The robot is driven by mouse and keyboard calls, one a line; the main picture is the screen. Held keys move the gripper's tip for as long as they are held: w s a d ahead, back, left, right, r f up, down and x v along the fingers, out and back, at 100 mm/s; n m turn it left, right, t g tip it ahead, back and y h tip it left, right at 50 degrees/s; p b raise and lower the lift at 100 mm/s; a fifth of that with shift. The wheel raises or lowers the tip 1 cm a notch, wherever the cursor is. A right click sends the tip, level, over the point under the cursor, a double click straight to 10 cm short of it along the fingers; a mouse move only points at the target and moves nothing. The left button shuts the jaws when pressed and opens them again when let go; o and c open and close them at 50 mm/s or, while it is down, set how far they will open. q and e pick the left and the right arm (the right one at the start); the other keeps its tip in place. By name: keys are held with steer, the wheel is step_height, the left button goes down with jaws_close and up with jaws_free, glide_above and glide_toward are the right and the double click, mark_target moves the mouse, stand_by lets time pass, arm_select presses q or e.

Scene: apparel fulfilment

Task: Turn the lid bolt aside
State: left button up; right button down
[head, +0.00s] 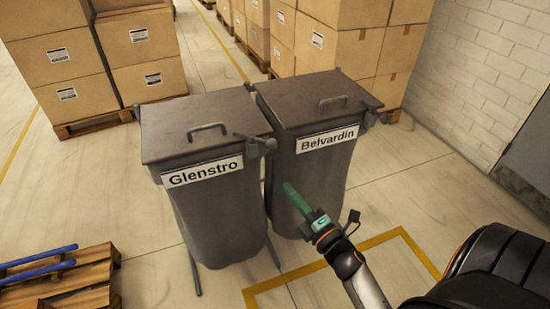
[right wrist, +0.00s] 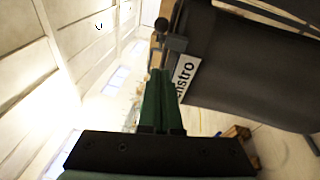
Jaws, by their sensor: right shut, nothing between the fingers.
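Two dark grey lidded bins stand side by side, the Glenstro bin (head: 215,222) on the left and the Belvardin bin (head: 325,170) on the right. A bolt (head: 262,143) with a rounded knob sits at the right front corner of the Glenstro lid (head: 180,120). Another bolt (head: 370,115) sits at the right front corner of the Belvardin lid (head: 290,96). My right gripper (head: 287,187) has green fingers, shut and empty, in front of the Belvardin bin. In the right wrist view its tips (right wrist: 158,72) point toward the Glenstro bolt (right wrist: 172,43), apart from it. My left gripper is out of view.
Stacked cartons (head: 145,50) on pallets stand behind the bins. A wooden pallet (head: 85,275) with blue bars lies at the lower left. A white brick wall (head: 490,70) is at the right. The floor in front of the bins is open, with yellow lines.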

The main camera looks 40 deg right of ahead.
steer(key=w+d+r+p, duration=0.1)
steer(key=w+d+r, duration=0.1)
steer(key=w, duration=0.9)
steer(key=shift+d, duration=0.5)
steer(key=shift+d+f, duration=0.1)
steer(key=shift+d+n+y, duration=0.2)
steer(key=shift+n+y, duration=0.1)
steer(key=shift+y, duration=0.2)
